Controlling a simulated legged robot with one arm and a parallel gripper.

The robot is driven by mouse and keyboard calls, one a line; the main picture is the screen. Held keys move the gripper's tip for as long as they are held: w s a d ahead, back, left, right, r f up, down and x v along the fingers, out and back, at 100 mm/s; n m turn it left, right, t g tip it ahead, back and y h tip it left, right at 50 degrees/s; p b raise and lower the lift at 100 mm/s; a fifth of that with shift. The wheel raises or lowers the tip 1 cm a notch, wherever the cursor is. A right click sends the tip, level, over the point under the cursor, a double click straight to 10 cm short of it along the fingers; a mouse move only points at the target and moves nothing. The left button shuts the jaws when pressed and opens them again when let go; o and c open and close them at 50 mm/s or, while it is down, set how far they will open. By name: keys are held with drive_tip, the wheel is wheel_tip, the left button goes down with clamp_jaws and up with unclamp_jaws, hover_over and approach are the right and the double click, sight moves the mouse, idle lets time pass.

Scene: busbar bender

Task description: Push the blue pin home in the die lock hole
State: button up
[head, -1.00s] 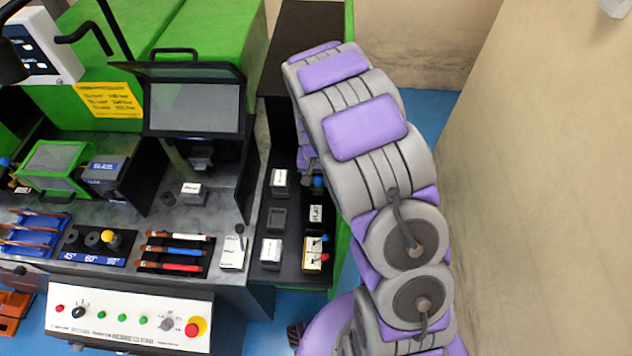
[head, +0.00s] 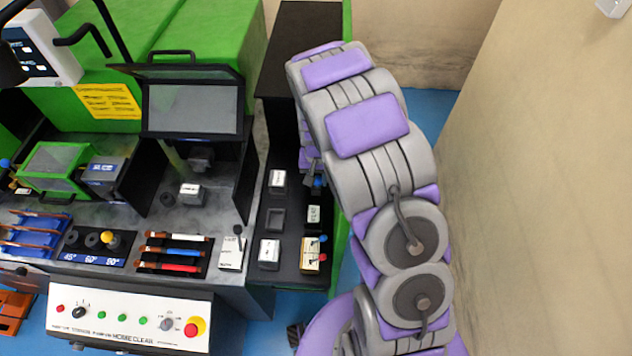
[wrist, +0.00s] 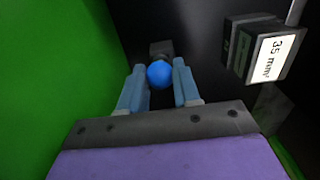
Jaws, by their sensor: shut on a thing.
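The blue pin shows its round blue head (wrist: 160,74) in the wrist view, between the two pale blue fingers of my gripper (wrist: 159,70). The fingers are closed around it. A small grey block (wrist: 162,48) sits just beyond the pin head. The pin's shaft and the lock hole are hidden, so I cannot tell how deep the pin sits. In the head view a bit of the blue pin (head: 318,181) shows beside my arm, at the right side of the black side shelf (head: 290,190). My arm hides most of the gripper there.
A block labelled 35 mm (wrist: 275,55) stands close to the right of the gripper. A green panel (wrist: 50,80) rises on the left.

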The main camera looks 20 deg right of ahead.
sight(318, 178)
clamp_jaws()
drive_tip(key=shift+r, duration=0.2)
drive_tip(key=shift+r+p, duration=0.3)
drive_tip(key=shift+r, duration=0.05)
drive_tip(key=shift+r+p, duration=0.65)
drive_tip(key=shift+r, duration=0.7)
drive_tip(key=shift+r+p, duration=1.05)
drive_tip(key=shift+r, duration=1.45)
